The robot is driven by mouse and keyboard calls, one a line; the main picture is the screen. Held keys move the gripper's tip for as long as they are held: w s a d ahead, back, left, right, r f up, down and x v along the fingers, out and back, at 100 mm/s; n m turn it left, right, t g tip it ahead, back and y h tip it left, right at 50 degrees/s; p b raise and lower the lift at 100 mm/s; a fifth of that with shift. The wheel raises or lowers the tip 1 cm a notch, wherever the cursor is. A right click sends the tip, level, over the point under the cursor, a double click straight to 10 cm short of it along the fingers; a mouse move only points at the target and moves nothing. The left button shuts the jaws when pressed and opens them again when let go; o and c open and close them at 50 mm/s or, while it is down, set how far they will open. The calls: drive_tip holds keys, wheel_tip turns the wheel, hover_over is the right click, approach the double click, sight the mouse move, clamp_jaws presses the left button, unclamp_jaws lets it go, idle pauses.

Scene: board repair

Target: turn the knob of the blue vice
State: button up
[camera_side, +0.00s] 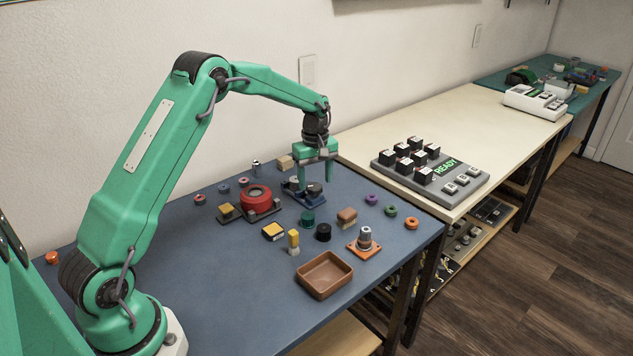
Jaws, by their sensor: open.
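The blue vice (290,186) sits on the blue-grey table toward its far side. It is a low, dark blue body with grey parts on top. My gripper (315,182) points down over the vice from above. Its two green fingers are apart. The left finger reaches down at the middle of the vice, and the right finger is toward its right side. A grey round part shows between the fingers, and I cannot tell whether it is the knob. I cannot tell whether the fingers touch anything.
A red round part on a dark base (256,196) stands just left of the vice. A green cylinder (307,218), a black cylinder (323,232) and a brown tray (325,275) lie nearer the front. A cream table with a grey panel (400,175) adjoins at right.

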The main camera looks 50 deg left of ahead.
sight(315, 187)
wheel_tip(315, 187, up, 6)
drive_tip(key=shift+f, duration=0.15)
drive_tip(key=shift+r, duration=0.2)
drive_tip(key=s+d+r+m+t, duration=0.3)
drive_tip(key=s+d+r+m, duration=0.55)
drive_tip(key=s+r, duration=0.6)
drive_tip(key=s+d+f+m+t, duration=0.1)
drive_tip(key=s+d+m, duration=0.2)
drive_tip(key=s, duration=0.5)
drive_tip(key=s+d+f+m+t, duration=0.1)
drive_tip(key=s+d+m, duration=0.1)
drive_tip(key=s, duration=0.7)
drive_tip(key=shift+s+d+f+m+t, duration=0.2)
drive_tip(key=shift+s+d+m+t, duration=0.15)
drive_tip(key=shift+m, duration=0.5)
